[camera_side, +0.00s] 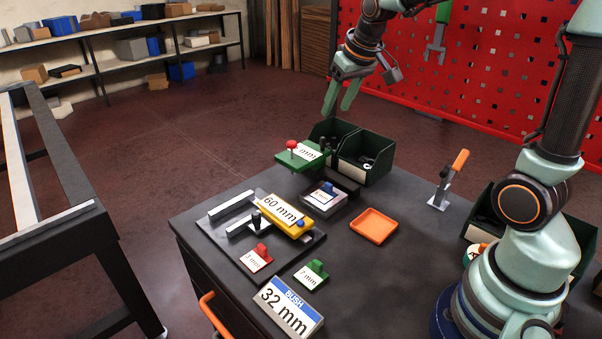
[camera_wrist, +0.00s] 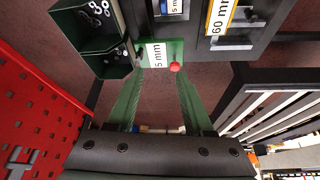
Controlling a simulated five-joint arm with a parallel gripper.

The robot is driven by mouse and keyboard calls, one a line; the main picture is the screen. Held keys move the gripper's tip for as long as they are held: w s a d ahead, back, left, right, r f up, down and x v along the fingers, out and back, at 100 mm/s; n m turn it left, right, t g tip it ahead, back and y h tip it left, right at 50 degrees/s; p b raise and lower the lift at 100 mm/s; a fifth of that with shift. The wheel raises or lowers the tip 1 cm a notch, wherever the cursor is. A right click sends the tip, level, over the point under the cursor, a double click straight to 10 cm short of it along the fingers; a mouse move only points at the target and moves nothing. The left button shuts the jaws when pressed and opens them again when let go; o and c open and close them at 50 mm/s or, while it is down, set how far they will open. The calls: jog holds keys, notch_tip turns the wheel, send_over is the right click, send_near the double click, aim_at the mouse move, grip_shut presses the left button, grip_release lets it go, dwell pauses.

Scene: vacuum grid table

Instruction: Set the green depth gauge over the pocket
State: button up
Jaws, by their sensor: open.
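The green depth gauge (camera_side: 306,151), a flat green plate with a white mm label and a red ball knob, sits on a dark stand at the table's back edge. In the wrist view the gauge (camera_wrist: 157,54) reads 5 mm, with its red knob at the right. My gripper (camera_side: 337,110) is open and empty, above and behind the gauge, apart from it. In the wrist view the fingers of my gripper (camera_wrist: 158,78) spread below the gauge, on either side. A yellow 60 mm gauge (camera_side: 284,216) lies across a dark fixture plate (camera_side: 214,232) with grey bars. I cannot make out the pocket clearly.
Dark green bins (camera_side: 378,175) stand right of the gauge. A white-labelled block with a blue knob (camera_side: 322,198), an orange tray (camera_side: 374,226), red (camera_side: 257,258) and green (camera_side: 312,275) tags, a 32 mm sign (camera_side: 288,308) and an orange-handled clamp (camera_side: 449,180) occupy the table.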

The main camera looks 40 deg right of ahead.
send_near(323, 138)
jog(key=shift+m, duration=0.4)
jog(key=x, duration=1)
jog(key=shift+w+d+f, duration=0.15)
grip_shut()
dwell(0.9)
